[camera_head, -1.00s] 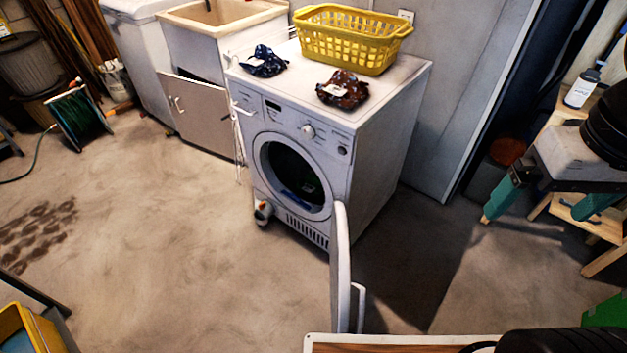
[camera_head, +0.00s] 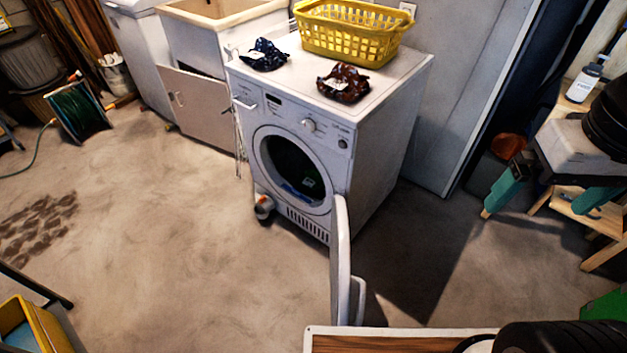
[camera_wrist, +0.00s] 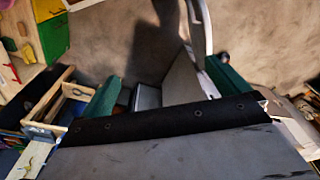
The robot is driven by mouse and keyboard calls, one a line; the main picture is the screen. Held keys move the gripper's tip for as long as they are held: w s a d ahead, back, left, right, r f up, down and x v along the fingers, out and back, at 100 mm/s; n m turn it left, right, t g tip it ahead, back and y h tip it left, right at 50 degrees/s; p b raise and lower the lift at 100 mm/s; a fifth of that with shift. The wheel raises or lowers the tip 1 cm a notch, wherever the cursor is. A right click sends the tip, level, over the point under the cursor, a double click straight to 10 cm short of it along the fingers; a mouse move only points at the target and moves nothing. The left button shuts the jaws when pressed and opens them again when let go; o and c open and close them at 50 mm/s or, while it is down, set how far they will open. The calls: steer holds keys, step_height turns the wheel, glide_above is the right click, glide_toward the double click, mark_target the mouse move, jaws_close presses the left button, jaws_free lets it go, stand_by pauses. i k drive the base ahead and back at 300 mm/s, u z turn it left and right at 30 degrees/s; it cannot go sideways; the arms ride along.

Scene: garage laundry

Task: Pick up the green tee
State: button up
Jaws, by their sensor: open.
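The washing machine (camera_head: 292,120) stands in the middle of the head view with its round door (camera_head: 342,262) swung open toward me. Inside the dark drum, a small dark green patch with a pale mark (camera_head: 309,183) shows beside something blue (camera_head: 297,193); it may be the green tee, but its outline is hard to make out. My gripper (camera_head: 532,213) is at the right, well apart from the machine, with its two teal fingers spread and nothing between them. The fingers also show spread in the wrist view (camera_wrist: 163,70).
A yellow basket (camera_head: 350,33), a dark blue cloth (camera_head: 264,55) and a brown-red cloth (camera_head: 343,83) are on the machine top. A wooden bench (camera_head: 605,245) stands at right.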

mark_target(312, 178)
steer(key=z, duration=2.05)
steer(key=k, duration=1.1)
steer(key=u, duration=2.05)
steer(key=i, duration=1.45)
